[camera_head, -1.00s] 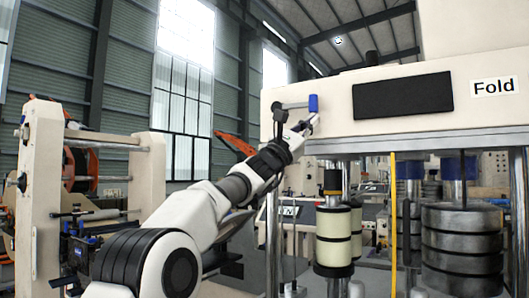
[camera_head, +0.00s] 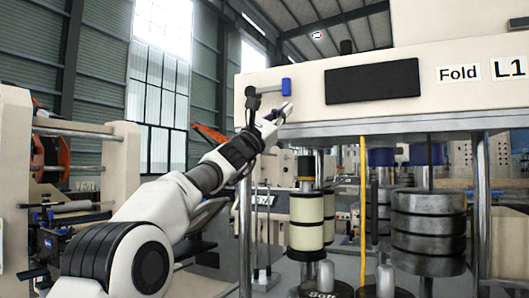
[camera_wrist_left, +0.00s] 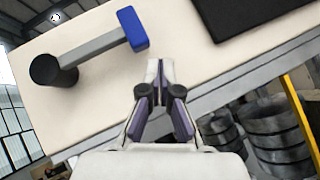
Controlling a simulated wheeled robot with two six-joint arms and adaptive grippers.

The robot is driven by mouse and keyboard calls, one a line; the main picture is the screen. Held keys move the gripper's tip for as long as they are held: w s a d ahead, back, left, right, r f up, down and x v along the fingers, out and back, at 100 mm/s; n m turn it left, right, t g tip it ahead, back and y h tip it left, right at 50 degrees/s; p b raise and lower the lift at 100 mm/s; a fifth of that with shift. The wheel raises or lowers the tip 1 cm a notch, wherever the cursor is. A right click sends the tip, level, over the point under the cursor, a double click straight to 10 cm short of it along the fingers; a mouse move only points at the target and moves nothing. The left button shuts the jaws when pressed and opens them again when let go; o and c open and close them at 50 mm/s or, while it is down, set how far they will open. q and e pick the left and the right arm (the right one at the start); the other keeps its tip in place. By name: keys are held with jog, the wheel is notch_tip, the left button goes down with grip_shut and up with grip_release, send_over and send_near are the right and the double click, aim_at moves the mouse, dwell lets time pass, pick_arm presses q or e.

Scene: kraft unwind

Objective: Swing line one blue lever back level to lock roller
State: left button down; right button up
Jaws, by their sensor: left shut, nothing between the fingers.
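The lever's blue grip (camera_head: 286,85) is at the right end of a grey arm on the cream machine panel, in the head view. The arm runs about level from a dark round pivot (camera_head: 252,98) at the panel's left end. In the left wrist view the blue grip (camera_wrist_left: 132,29) is at upper middle and the pivot (camera_wrist_left: 52,69) at left. My left gripper (camera_head: 288,107) is shut and empty, just below the blue grip and apart from it; its fingers (camera_wrist_left: 160,64) also show in the left wrist view. My right gripper is not in view. The roller cannot be told for certain.
The panel carries a black rectangle (camera_head: 373,82) and the labels Fold (camera_head: 459,73) and L1 (camera_head: 509,67). Below it are cream rollers (camera_head: 306,222), a grey roller stack (camera_head: 428,232) and a yellow post (camera_head: 362,200). Another machine stands at far left.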

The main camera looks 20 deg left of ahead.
pick_arm(q)
jog(key=s+f+b, duration=0.6)
jog(key=f+b, duration=0.3)
jog(key=shift+s+a+f, duration=0.15)
jog(key=shift+s, duration=0.15)
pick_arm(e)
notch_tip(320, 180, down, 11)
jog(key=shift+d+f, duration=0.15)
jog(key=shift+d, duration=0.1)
